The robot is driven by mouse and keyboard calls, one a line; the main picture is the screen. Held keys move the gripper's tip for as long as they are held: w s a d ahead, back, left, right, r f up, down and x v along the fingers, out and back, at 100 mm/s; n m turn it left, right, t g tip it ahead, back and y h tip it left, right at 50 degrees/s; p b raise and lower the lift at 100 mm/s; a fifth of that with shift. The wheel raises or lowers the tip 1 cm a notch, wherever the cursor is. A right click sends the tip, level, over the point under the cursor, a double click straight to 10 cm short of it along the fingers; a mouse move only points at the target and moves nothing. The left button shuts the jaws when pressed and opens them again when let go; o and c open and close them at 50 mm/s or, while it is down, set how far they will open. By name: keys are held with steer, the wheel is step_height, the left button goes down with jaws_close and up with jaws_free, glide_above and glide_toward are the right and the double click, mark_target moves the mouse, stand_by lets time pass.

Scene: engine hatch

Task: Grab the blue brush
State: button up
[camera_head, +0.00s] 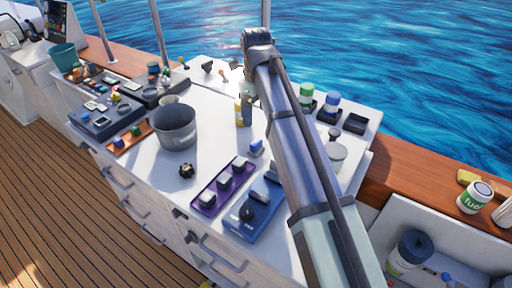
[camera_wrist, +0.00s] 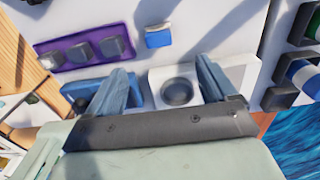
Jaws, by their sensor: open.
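I cannot pick out a blue brush for certain. A small blue block with a pale top (camera_head: 256,148) lies on the white worktop, right of the purple tray. It also shows in the wrist view (camera_wrist: 158,39), just beyond and between my fingertips, not touching them. My gripper (camera_wrist: 162,68) is open and empty, its two blue-grey fingers apart above a white fitting with a round grey centre (camera_wrist: 177,90). A small blue-topped thing (camera_head: 448,279) shows partly at the bottom right edge.
A purple tray (camera_head: 222,186) with several grey cubes and a blue control box (camera_head: 247,214) stand at the front. A grey bucket (camera_head: 175,128) is at left. Green- and blue-capped containers (camera_head: 331,103) stand behind my arm. Clear worktop lies right of the bucket.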

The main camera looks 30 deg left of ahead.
mark_target(256, 141)
steer(key=shift+s+f, duration=0.1)
steer(key=shift+f, duration=6.65)
steer(key=shift+c, duration=0.4)
steer(key=c, duration=1.1)
